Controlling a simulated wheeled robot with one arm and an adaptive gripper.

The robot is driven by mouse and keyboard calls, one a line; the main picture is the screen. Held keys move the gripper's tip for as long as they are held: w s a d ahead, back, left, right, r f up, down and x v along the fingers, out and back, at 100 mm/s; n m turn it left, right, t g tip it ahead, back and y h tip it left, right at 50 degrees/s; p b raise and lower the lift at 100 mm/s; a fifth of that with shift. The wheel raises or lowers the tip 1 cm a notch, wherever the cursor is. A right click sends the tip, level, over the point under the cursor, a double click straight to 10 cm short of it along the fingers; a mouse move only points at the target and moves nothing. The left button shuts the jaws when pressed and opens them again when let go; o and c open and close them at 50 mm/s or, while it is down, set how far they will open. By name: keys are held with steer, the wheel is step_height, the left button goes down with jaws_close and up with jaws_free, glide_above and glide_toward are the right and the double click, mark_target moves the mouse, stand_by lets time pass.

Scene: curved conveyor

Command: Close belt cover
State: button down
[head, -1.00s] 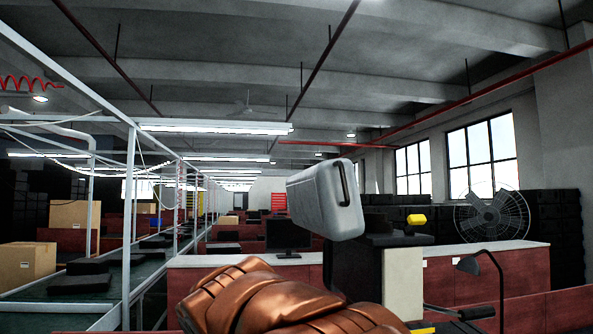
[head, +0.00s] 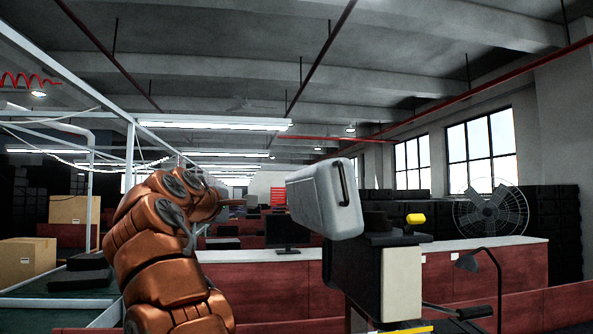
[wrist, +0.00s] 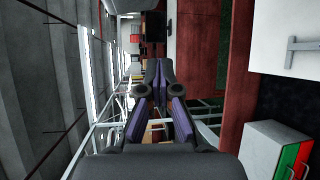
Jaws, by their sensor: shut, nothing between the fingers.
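A pale grey, box-like cover with a dark handle slot (head: 318,203) is tilted up above a black and white machine (head: 402,282) in the head view. It looks like the belt cover, and it stands raised from the machine body. My copper arm rises to the left of it, with clear air between them. My gripper (wrist: 159,78) shows in the wrist view with its purple-sided fingers together and nothing between them. The cover cannot be clearly identified in the wrist view.
A yellow knob (head: 416,219) sits on the machine. A desk lamp (head: 480,262) stands at its right. Red counters (head: 265,283) and a monitor (head: 286,232) are behind. A conveyor frame (head: 60,303) with cardboard boxes (head: 27,260) is at left. A white box with red-green face (wrist: 276,150) shows in the wrist view.

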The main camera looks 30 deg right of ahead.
step_height(320, 180, up, 5)
steer(key=s+m+h, duration=0.1)
steer(key=s+h, duration=0.1)
steer(key=m+g+h+p, duration=0.2)
steer(key=g+h+p, duration=0.1)
steer(key=p, duration=0.3)
glide_toward(305, 168)
steer(key=w+d, duration=0.3)
steer(key=d, duration=0.1)
steer(key=shift+s+d+r+t+p, duration=0.15)
steer(key=shift+s+d+t, duration=0.1)
steer(key=shift+d, duration=0.15)
steer(key=shift+s+d+r+t+p, duration=0.15)
steer(key=shift+s+d, duration=0.1)
steer(key=shift+d, duration=0.2)
steer(key=shift+d, duration=0.1)
